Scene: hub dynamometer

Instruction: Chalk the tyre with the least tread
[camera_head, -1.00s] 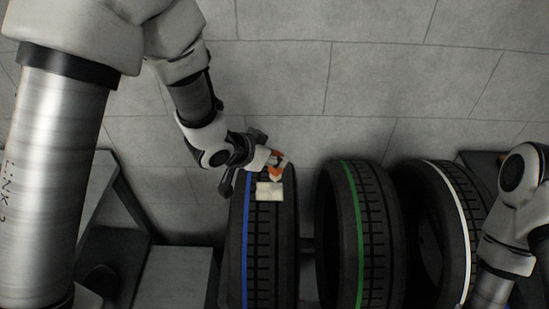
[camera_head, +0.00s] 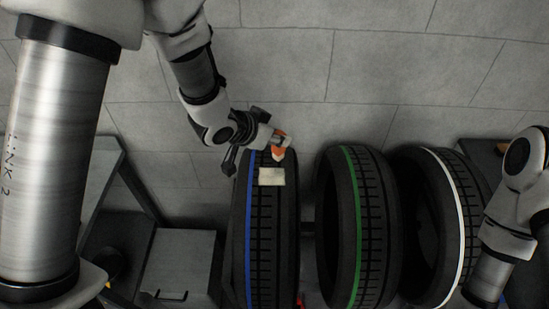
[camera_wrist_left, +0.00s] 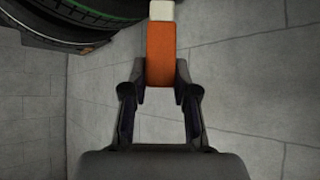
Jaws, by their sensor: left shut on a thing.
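My left gripper (camera_head: 270,136) is shut on an orange holder (camera_wrist_left: 160,55) with a pale chalk tip (camera_wrist_left: 161,10). In the head view the tip points down at the top of the blue-striped tyre (camera_head: 261,230); I cannot tell whether it touches. A pale rectangular patch (camera_head: 271,176) lies on that tyre's tread, just below the tip. The green-striped tyre (camera_head: 373,220) stands in the middle and the white-striped tyre (camera_head: 470,205) at the right. All three are upright in a row. Tread depth is hard to compare here. My right gripper is out of view.
A dark shelf or frame (camera_head: 125,185) and a grey box (camera_head: 180,262) stand left of the tyres. Another dark surface (camera_head: 485,155) is behind them at the right. Grey paved floor (camera_head: 370,75) lies clear behind the row.

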